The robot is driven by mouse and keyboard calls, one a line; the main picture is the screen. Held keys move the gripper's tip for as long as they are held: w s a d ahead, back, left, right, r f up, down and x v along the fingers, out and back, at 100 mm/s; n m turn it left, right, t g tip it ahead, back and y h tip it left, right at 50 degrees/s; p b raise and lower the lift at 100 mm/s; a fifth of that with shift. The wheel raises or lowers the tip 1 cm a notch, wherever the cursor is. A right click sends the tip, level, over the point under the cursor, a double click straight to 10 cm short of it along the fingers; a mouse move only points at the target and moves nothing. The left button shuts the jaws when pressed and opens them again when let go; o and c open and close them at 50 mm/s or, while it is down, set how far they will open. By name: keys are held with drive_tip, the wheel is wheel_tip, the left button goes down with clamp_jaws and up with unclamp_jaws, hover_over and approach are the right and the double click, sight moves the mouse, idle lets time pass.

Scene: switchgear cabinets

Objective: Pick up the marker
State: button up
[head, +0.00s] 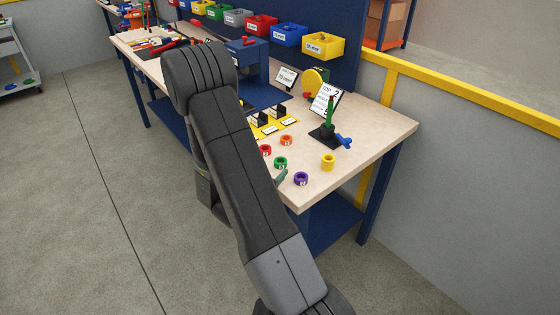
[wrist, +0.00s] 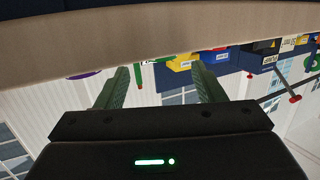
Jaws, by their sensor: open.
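My gripper (wrist: 163,78) is open in the wrist view, with two green fingers apart and nothing held between them. In the head view my arm hides most of it; a grey-green fingertip (head: 281,178) shows at the bench's front edge, near the green and purple rings. I cannot tell for certain which thing is the marker. Small labelled rings lie on the bench top: red (head: 265,150), orange (head: 286,140), green (head: 281,163), purple (head: 301,178) and yellow (head: 328,162). In the wrist view the pale bench edge (wrist: 160,38) crosses above the fingers.
A green post (head: 329,112) stands on a black base, with a blue piece (head: 344,141) beside it. A card on a stand (head: 324,100) is behind. Yellow label plates (head: 270,125) lie left of these. Coloured bins (head: 323,46) line the back panel. The bench's right end is clear.

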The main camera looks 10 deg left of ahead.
sight(282, 159)
drive_tip(key=shift+x, duration=0.95)
drive_tip(key=p+x, duration=0.2)
drive_tip(key=x, duration=0.3)
drive_tip(key=shift+s, duration=0.1)
drive_tip(key=c, duration=1)
drive_tip(key=shift+c, duration=0.2)
drive_tip(key=shift+r, duration=0.15)
